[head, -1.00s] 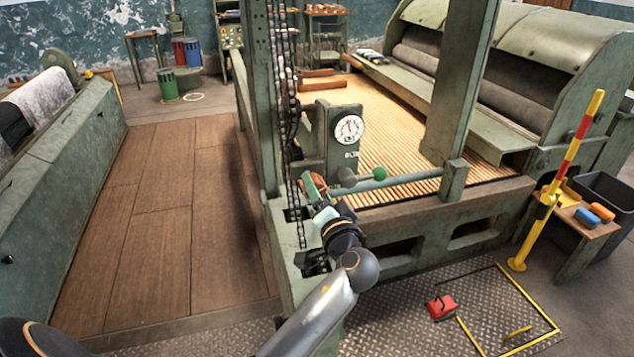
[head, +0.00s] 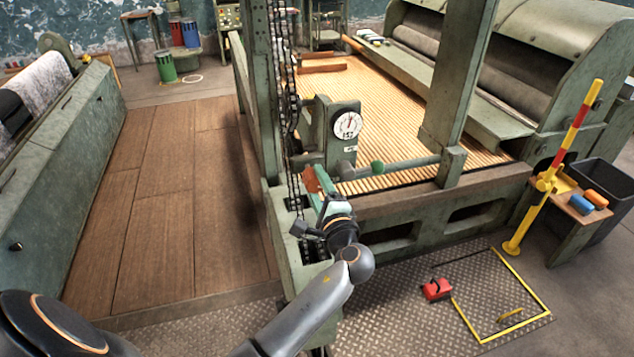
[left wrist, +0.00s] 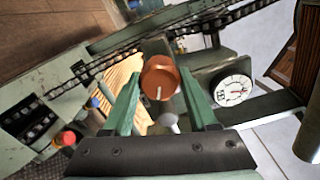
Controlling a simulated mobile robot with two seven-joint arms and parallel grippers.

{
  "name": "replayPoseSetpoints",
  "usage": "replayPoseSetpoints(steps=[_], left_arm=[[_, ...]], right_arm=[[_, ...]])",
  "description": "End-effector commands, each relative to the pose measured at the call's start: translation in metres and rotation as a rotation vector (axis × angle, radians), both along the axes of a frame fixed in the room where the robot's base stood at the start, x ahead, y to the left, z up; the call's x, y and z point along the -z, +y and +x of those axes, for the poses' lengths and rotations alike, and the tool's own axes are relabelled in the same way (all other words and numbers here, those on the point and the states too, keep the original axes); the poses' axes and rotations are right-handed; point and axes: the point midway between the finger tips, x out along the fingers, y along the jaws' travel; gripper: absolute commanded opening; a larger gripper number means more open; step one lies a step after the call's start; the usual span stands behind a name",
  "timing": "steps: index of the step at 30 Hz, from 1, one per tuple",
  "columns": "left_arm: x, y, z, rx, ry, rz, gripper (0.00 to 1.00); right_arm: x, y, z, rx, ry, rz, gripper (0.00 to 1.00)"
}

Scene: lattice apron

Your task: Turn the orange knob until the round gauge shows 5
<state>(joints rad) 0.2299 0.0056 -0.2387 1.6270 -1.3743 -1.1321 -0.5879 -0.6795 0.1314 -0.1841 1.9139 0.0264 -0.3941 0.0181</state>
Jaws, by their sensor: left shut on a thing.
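The orange knob (head: 310,180) is on the green machine frame, partly hidden by my left gripper (head: 322,187) in the head view. In the left wrist view the knob (left wrist: 160,76) has a pale line on its face and sits between the two green fingers of my left gripper (left wrist: 162,88), which is shut on it. The round white gauge (head: 347,125) stands on a green post just behind and to the right of the knob. It also shows, tilted, in the left wrist view (left wrist: 232,90); its numbers are too small to read surely. My right gripper is not in view.
A hanging chain (head: 289,90) runs down close to the left of the gauge post. A red pedal (head: 437,289) and a yellow-red post (head: 553,170) stand at the right. The wooden floor at left is clear.

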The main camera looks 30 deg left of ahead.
Motion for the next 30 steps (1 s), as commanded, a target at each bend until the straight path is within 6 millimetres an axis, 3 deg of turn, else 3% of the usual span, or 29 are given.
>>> replayPoseSetpoints(steps=[12, 30], left_arm=[[-0.0009, 0.0001, 0.0004, 0.001, 0.188, 0.165, 0.03], [-0.0006, 0.0, 0.0005, 0.002, 0.234, 0.204, 0.03]], right_arm=[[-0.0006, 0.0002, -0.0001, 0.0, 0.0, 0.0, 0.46], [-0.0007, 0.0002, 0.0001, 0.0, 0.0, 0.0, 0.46]])
